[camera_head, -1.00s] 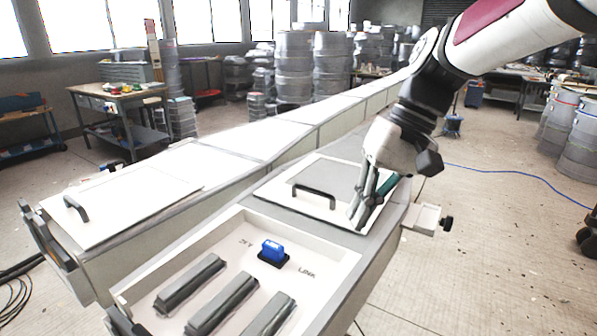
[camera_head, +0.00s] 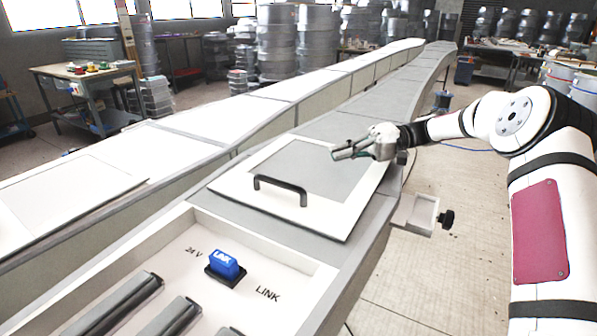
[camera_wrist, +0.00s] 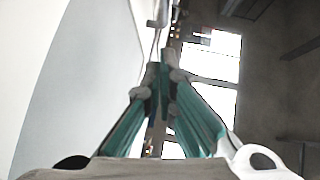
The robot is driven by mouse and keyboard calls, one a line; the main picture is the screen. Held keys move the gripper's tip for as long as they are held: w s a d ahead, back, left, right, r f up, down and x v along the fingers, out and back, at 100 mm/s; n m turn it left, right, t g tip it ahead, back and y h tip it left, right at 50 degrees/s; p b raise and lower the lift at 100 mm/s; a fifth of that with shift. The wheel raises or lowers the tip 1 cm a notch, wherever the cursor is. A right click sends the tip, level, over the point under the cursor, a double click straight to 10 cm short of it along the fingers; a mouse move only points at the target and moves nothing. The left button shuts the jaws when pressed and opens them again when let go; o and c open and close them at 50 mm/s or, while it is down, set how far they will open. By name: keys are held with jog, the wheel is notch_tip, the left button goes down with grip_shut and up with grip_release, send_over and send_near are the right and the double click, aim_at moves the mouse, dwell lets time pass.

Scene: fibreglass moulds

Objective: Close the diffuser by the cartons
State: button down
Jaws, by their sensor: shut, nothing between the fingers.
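My gripper (camera_head: 338,154) is shut and empty, held over the right part of a pale framed hatch panel (camera_head: 225,187), pointing left. Its fingers also show in the wrist view (camera_wrist: 162,75), tips together. The panel lies on the nearer long grey mould and has a black bar handle (camera_head: 280,188); the fingers are beyond and to the right of this handle. Whether they touch the panel I cannot tell. I cannot make out for certain which part is the diffuser, nor any cartons. The wrist view shows a large pale surface at left.
An open recess in front holds a blue LINK plug (camera_head: 224,262) and grey bars (camera_head: 120,300). A small tray with a black knob (camera_head: 446,219) juts from the mould's right side. A workbench (camera_head: 85,72) and metal drums (camera_head: 278,50) stand behind. Floor shows at right.

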aim_at(302, 181)
jog(key=shift+w, duration=0.15)
jog(key=x, duration=1)
jog(key=shift+p, duration=0.4)
jog(key=s, duration=0.1)
jog(key=a, duration=0.1)
jog(key=s, duration=0.1)
jog(key=shift+s+a+f, duration=0.2)
jog(key=shift+s+f, duration=0.05)
jog(key=shift+s, duration=0.05)
jog(key=shift+s+a+f, duration=0.15)
jog(key=shift+s+a, duration=0.1)
jog(key=shift+s, duration=0.1)
jog(key=shift+p, duration=0.3)
